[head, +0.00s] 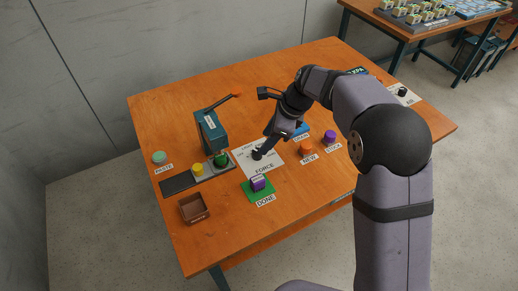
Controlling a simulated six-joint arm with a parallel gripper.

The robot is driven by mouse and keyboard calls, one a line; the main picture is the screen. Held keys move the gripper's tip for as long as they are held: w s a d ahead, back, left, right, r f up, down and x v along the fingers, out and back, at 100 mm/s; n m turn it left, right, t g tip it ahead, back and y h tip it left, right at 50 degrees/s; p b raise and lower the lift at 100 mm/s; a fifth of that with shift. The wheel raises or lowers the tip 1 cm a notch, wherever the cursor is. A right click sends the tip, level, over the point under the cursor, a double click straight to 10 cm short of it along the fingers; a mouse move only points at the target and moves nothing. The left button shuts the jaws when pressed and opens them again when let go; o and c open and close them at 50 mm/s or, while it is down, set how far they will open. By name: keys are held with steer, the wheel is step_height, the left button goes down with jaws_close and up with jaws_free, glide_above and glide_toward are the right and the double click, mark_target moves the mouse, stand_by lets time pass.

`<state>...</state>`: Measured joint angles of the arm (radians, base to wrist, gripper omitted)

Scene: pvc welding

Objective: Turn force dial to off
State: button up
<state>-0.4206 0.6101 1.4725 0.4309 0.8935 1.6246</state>
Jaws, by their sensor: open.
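The force dial (257,155) is a small black knob on a white card (266,164) labelled FORCE, near the middle of the table. My gripper (262,150) reaches down from the upper right, with its fingertips right at the dial. It is open. Whether the fingers touch the knob is too small to tell. The dial's setting and the markings around it cannot be read, and the fingers partly hide the card.
A teal machine (210,132) with an orange-tipped lever stands left of the dial, with yellow (198,169) and green (221,160) pieces before it. A purple block (258,183) sits on the green DONE pad. Orange (306,148) and purple (329,137) pieces stand right. A brown tray (194,208) lies front left.

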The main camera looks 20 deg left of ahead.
mark_target(257, 154)
steer(key=m, duration=0.3)
steer(key=shift+f, duration=0.15)
steer(key=shift+p+x, duration=0.4)
steer(key=shift+x, duration=3.15)
steer(key=c, duration=1)
steer(key=shift+c, duration=0.2)
